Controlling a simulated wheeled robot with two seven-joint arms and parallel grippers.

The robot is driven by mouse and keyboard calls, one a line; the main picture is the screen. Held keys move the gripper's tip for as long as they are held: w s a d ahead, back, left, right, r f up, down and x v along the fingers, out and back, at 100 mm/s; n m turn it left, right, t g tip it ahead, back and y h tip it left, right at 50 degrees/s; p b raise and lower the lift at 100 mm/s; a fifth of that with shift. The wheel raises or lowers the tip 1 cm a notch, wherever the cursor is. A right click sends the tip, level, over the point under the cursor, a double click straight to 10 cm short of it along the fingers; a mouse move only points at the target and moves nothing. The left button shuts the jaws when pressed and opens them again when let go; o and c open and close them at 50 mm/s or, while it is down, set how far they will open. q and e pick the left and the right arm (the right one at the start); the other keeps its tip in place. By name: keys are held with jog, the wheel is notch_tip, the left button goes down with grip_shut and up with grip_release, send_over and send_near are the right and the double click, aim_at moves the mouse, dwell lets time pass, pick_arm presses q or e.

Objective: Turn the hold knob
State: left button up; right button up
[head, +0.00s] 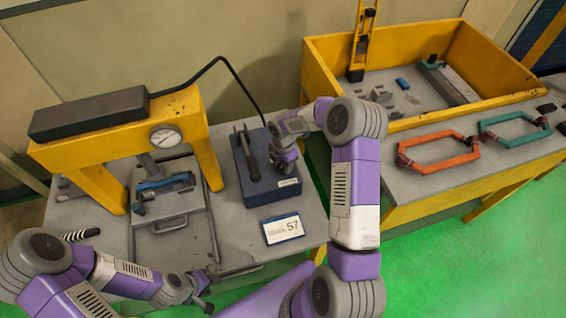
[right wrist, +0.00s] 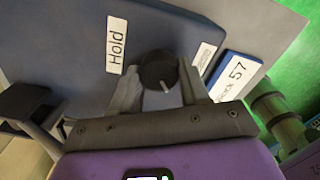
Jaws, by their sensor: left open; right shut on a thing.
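The hold knob (right wrist: 158,70) is a round black knob with a pale pointer mark, on the dark blue control box (right wrist: 75,60). A white label reading "Hold" (right wrist: 116,46) sits to its left. My right gripper (right wrist: 160,86) is shut on the knob, one finger on each side. In the head view my right gripper (head: 284,158) is over the right side of the control box (head: 268,192), and the knob is hidden there. My left gripper (head: 206,292) is open and empty near the front edge of the press table.
A yellow press (head: 180,110) with a round gauge stands at the left, above a grey plate. A card reading 57 (head: 283,229) lies in front of the box. A lever (head: 247,155) stands on the box. A yellow-walled tray (head: 440,115) and two coil frames are at the right.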

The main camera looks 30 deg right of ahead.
jog(key=n+p, duration=0.1)
jog(key=n, duration=0.4)
jog(key=shift+n, duration=0.3)
jog(key=shift+n+p, duration=0.75)
jog(key=shift+n, duration=1.25)
jog(key=o, duration=1.1)
jog(key=shift+s, duration=0.1)
jog(key=shift+c, duration=0.2)
jog(key=shift+r, duration=0.1)
notch_tip(320, 180, up, 7)
jog(key=shift+r, duration=0.2)
